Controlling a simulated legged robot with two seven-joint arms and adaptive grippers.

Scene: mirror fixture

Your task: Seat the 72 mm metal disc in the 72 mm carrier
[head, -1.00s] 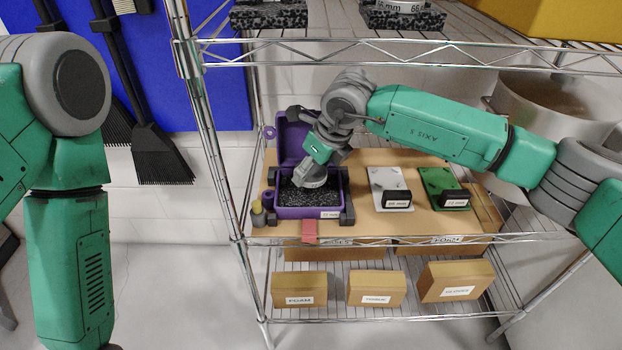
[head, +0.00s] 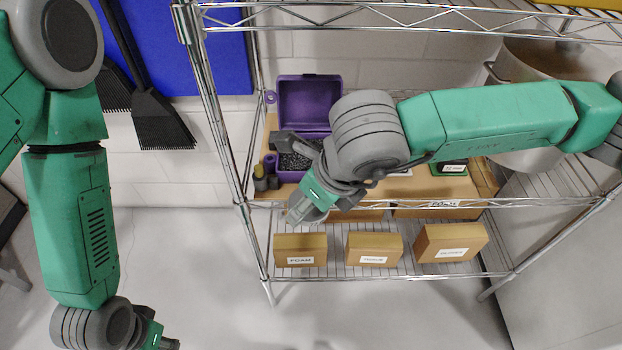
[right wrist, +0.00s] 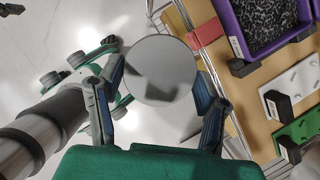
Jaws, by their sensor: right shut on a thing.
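A round grey metal disc (right wrist: 160,68) is held between the two fingers of my right gripper (right wrist: 161,88) in the right wrist view. In the head view, my right gripper (head: 306,208) is in front of the shelf's front edge, clear of the board. A green carrier (head: 452,168) with a black label block stands on the board, partly behind my right arm; it also shows in the right wrist view (right wrist: 302,128). Beside it is a white carrier (right wrist: 301,80), mostly hidden in the head view. Their label sizes are unreadable. My left gripper (head: 166,342) is cut off at the bottom edge.
An open purple case (head: 308,100) with speckled foam stands on the board at the left. A red block (right wrist: 207,32) lies at the board's edge. Wire shelf rails and posts frame the area. Cardboard boxes (head: 374,249) sit below; a large pot (head: 550,75) stands right.

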